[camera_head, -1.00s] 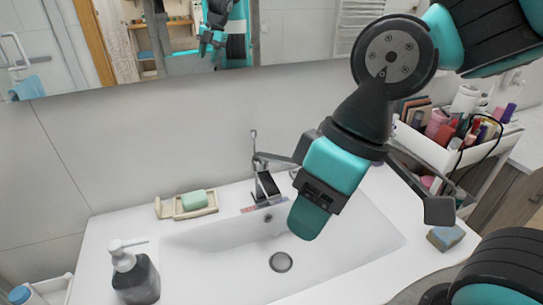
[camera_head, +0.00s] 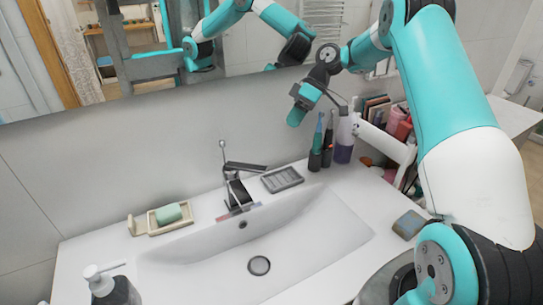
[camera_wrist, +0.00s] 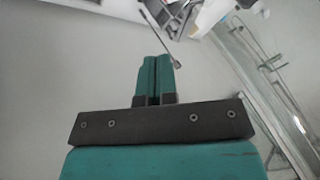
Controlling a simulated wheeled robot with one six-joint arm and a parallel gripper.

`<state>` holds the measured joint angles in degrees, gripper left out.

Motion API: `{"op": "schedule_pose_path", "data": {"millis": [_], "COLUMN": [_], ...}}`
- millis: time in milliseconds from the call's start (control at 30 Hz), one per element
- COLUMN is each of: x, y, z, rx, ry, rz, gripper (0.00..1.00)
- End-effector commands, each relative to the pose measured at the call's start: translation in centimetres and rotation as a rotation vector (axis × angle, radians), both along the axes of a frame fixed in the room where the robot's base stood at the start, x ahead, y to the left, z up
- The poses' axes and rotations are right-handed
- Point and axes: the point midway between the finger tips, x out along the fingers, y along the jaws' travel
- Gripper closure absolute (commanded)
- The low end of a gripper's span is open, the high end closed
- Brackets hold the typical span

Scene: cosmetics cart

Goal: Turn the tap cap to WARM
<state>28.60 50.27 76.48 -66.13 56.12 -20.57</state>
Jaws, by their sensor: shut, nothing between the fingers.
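The metal tap (camera_head: 236,190) stands at the back edge of the white basin in the head view. Its flat cap lever (camera_head: 246,167) points to the right, and a thin rod rises behind it. A small red and blue strip (camera_head: 244,209) lies at the tap's base. My gripper (camera_head: 295,118) is in the air to the right of the tap and higher, near the wall, apart from it. In the wrist view, its two teal fingers (camera_wrist: 155,78) are together with nothing between them. Metal parts that look like the tap (camera_wrist: 176,18) show beyond the fingertips.
A grey soap tray (camera_head: 282,180) lies right of the tap. A green soap (camera_head: 168,213) sits in a dish at left. A sponge (camera_head: 409,224) lies at the right edge. The basin (camera_head: 300,235) is empty.

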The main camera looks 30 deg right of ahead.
Motion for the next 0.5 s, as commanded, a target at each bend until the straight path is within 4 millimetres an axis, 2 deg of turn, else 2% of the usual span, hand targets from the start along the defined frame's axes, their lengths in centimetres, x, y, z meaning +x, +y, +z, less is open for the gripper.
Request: {"op": "schedule_pose_path", "data": {"millis": [67, 167, 500], "x": [0.1, 0.1, -0.2], "y": [-0.4, 0.3, 4.4], "z": [-0.5, -1.2, -6.2], "rx": [0.004, 0.005, 0.003], "ry": [-0.003, -0.002, 0.003], "rz": [0.003, 0.004, 0.005], "gripper": [1.00, 1.00, 1.00]}}
